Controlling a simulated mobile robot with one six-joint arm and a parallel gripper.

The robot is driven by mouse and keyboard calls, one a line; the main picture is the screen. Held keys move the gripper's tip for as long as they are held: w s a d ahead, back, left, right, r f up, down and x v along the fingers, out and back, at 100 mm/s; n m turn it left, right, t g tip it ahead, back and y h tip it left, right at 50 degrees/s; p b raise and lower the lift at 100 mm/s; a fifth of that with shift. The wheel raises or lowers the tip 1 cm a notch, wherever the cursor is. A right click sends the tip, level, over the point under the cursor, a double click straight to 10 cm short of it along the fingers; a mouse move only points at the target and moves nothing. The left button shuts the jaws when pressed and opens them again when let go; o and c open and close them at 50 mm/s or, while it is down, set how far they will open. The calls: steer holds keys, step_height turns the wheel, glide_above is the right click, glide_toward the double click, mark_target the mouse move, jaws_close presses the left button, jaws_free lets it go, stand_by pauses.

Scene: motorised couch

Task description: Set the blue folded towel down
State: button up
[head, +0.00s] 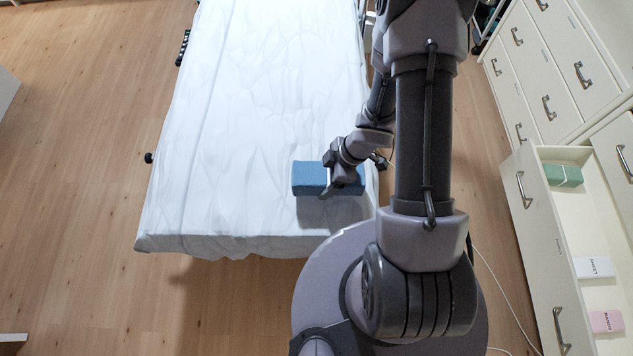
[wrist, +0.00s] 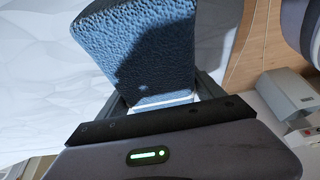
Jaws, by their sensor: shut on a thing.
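The blue folded towel (head: 310,178) is at the near right part of the white-covered couch (head: 250,90) in the head view. My gripper (head: 340,178) is shut on its right part. In the wrist view the towel (wrist: 150,45) fills the upper middle, between the two fingers of my gripper (wrist: 165,95). A shadow lies on the sheet just below the towel in the head view. I cannot tell for certain whether the towel touches the couch or is slightly above it.
An open drawer (head: 560,245) at the right holds a green folded cloth (head: 563,175), a white labelled packet (head: 594,267) and a pink labelled packet (head: 606,321). Closed drawers stand behind it. The couch surface left of the towel is clear. A cable lies on the wooden floor.

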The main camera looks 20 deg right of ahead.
steer(key=shift+w+a+f, duration=0.15)
steer(key=shift+w+a, duration=0.05)
steer(key=shift+a, duration=0.4)
steer(key=shift+w+a+f, duration=0.1)
steer(key=shift+w+a, duration=0.1)
steer(key=shift+a, duration=0.4)
step_height(320, 180, down, 3)
steer(key=b, duration=0.3)
steer(key=shift+w+f, duration=0.1)
steer(key=shift+f, duration=0.1)
steer(key=shift+r, duration=0.15)
steer(key=o, duration=1.5)
